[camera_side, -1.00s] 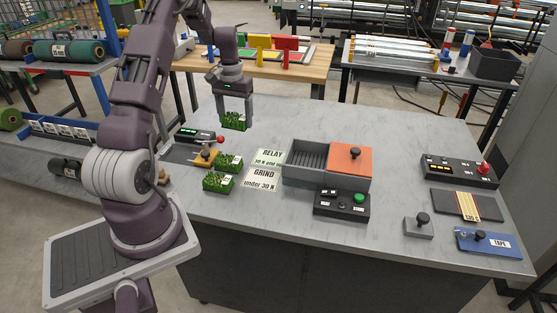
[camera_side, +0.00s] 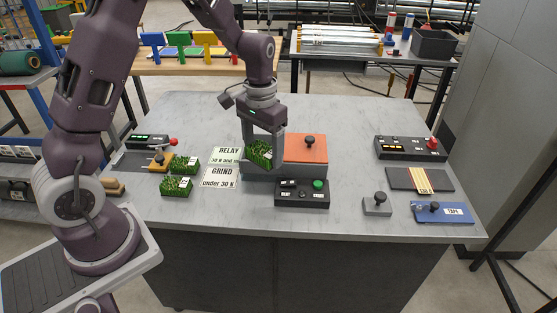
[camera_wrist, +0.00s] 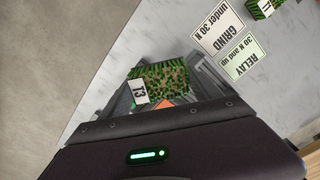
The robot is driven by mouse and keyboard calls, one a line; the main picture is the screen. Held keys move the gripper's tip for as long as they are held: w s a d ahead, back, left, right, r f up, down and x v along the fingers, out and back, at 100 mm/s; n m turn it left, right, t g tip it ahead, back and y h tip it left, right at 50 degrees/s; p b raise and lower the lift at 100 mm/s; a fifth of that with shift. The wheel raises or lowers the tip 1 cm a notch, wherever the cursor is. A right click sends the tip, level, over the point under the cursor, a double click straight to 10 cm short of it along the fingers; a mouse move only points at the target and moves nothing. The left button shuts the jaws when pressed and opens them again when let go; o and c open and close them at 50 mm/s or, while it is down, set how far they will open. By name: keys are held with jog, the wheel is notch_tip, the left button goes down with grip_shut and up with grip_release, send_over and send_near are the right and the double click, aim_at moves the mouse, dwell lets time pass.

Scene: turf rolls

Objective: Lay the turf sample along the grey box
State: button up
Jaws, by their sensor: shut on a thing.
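My gripper (camera_side: 262,155) is shut on a green turf sample (camera_side: 259,153) with a white tag, held at the left part of the grey box (camera_side: 262,172). In the wrist view the turf sample (camera_wrist: 160,82) shows brown specks and a tag reading T3, with the ribbed grey box (camera_wrist: 208,84) behind it. The orange lid (camera_side: 309,148) with a black knob covers the right part of the box. From the side I cannot tell whether the sample is above the box or down inside it.
Two other turf samples (camera_side: 185,164) (camera_side: 176,186) lie to the left. The RELAY card (camera_side: 228,154) and GRIND card (camera_side: 219,178) lie between them and the box. A black button panel (camera_side: 302,193) stands in front of the box. The back of the bench is clear.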

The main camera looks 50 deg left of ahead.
jog(key=w+a+f+n, duration=0.1)
jog(key=w+a+n, duration=0.35)
jog(key=a, duration=0.45)
jog(key=w+a+f+n, duration=0.1)
jog(key=w+a+n, duration=0.2)
jog(key=w+a, duration=0.5)
jog(key=a+f, duration=0.1)
jog(key=f, duration=0.2)
jog(key=s+a+f, duration=0.1)
jog(key=f, duration=0.6)
jog(key=shift+s+a, duration=0.3)
jog(key=shift+a, duration=0.1)
jog(key=shift+f, duration=0.25)
jog(key=o, duration=1.5)
jog(key=shift+f, duration=0.1)
jog(key=shift+c, duration=0.2)
